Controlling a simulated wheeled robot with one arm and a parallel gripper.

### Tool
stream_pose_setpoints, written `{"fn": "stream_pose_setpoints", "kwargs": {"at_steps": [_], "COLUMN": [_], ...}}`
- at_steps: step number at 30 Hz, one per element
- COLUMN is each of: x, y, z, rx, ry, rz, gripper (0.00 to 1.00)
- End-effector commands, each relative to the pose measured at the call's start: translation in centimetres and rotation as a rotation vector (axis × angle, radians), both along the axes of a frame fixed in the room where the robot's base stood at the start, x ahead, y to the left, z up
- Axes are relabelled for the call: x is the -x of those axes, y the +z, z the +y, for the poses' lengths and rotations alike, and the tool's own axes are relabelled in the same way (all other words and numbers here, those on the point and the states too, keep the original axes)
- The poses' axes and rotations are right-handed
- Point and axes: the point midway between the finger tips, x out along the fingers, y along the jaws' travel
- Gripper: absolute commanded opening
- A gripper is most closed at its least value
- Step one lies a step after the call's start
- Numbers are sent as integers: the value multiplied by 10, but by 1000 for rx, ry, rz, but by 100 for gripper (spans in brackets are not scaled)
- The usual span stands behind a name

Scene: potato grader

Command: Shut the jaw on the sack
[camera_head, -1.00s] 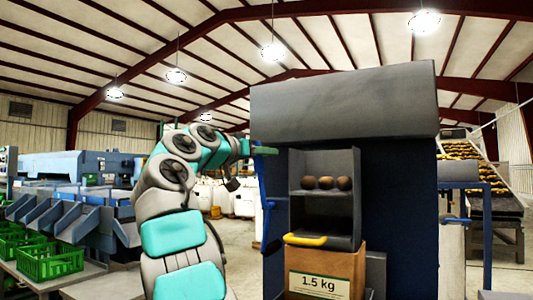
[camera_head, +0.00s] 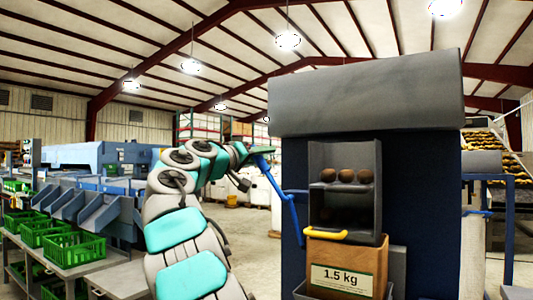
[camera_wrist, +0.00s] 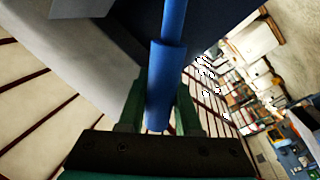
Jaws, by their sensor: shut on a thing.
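The brown paper sack (camera_head: 342,262), labelled 1.5 kg, hangs upright under the grey spout of the dark blue machine (camera_head: 430,180) in the head view. A yellow bar (camera_head: 327,234), apparently part of the jaw, lies across the sack's top edge. Whether the jaw grips the paper is unclear. A blue lever (camera_head: 282,197) on the machine's left side leans up and left. My gripper (camera_head: 262,151) is at its upper end. In the wrist view my gripper (camera_wrist: 158,112) has its green fingers on both sides of the lever's thick blue grip (camera_wrist: 166,75), shut on it.
Several dark potatoes (camera_head: 346,175) sit on a shelf in the spout above the sack. Green crates (camera_head: 74,248) stand on a bench at the left. The machine's grey hood (camera_head: 365,95) overhangs the spout. Open floor shows behind my arm.

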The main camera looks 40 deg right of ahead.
Motion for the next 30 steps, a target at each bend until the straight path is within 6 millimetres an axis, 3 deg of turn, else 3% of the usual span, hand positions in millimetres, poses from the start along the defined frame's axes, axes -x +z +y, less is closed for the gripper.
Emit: {"fn": "stream_pose_setpoints", "kwargs": {"at_steps": [11,12,19,30], "x": [-8,-8,-7,-4], "y": [-6,-7,-6,-4], "z": [3,4,3,3], "rx": [0,0,0,1], "ry": [11,12,10,5], "rz": [17,17,15,12], "gripper": [0,34,60,62]}}
